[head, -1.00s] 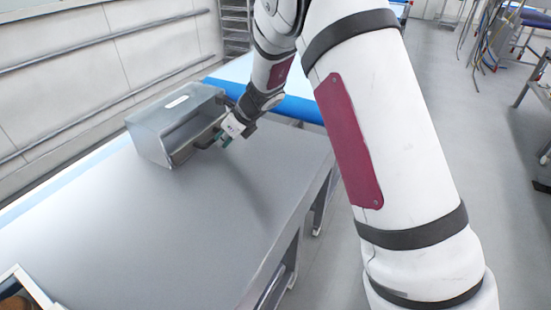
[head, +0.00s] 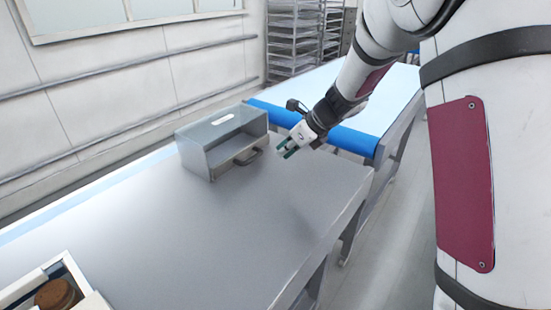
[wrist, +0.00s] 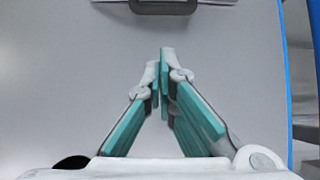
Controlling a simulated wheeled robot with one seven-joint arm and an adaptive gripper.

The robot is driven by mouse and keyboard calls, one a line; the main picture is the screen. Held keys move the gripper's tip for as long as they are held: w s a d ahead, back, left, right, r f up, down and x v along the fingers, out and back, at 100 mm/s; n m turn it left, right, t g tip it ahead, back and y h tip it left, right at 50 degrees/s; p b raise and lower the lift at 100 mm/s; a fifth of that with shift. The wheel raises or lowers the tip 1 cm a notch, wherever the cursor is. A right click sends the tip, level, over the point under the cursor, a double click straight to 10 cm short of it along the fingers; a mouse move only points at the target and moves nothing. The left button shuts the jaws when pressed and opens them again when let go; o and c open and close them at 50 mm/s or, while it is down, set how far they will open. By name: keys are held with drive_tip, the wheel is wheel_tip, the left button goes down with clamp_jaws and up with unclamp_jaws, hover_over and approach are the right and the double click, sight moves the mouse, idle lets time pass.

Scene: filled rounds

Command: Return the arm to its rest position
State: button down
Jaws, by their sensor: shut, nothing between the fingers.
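My gripper (head: 286,150) is shut and empty, held above the grey table (head: 190,235) just right of a clear-fronted metal box. In the wrist view my gripper (wrist: 162,65) shows its green-sided fingers meeting at the tips with nothing between them. The box (head: 196,157) stands on the table with a dark handle (head: 248,157) on its front. In the wrist view the handle (wrist: 163,7) lies beyond the fingertips, apart from them. My arm reaches in from the upper right.
A white tray (head: 30,286) with a round brown item (head: 57,295) sits at the near left. A blue-edged conveyor (head: 345,138) adjoins the table's far end. A rack (head: 293,35) stands behind. The table's middle is clear; a wall runs along the left.

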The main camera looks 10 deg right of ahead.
drive_tip(key=s+d+r+n, duration=0.1)
drive_tip(key=s+r+n, duration=0.55)
drive_tip(key=s, duration=0.25)
drive_tip(key=s+r+n, duration=0.6)
drive_tip(key=s+n, duration=0.1)
drive_tip(key=s, duration=0.3)
drive_tip(key=s+d+n+h, duration=0.2)
drive_tip(key=s+n, duration=0.4)
drive_tip(key=s, duration=0.3)
drive_tip(key=s+d+n+h, duration=0.3)
drive_tip(key=s+d+n, duration=0.2)
drive_tip(key=s+n, duration=0.2)
drive_tip(key=shift+s+d+r+h, duration=0.15)
drive_tip(key=shift+s+r+h, duration=0.2)
drive_tip(key=shift+s, duration=0.65)
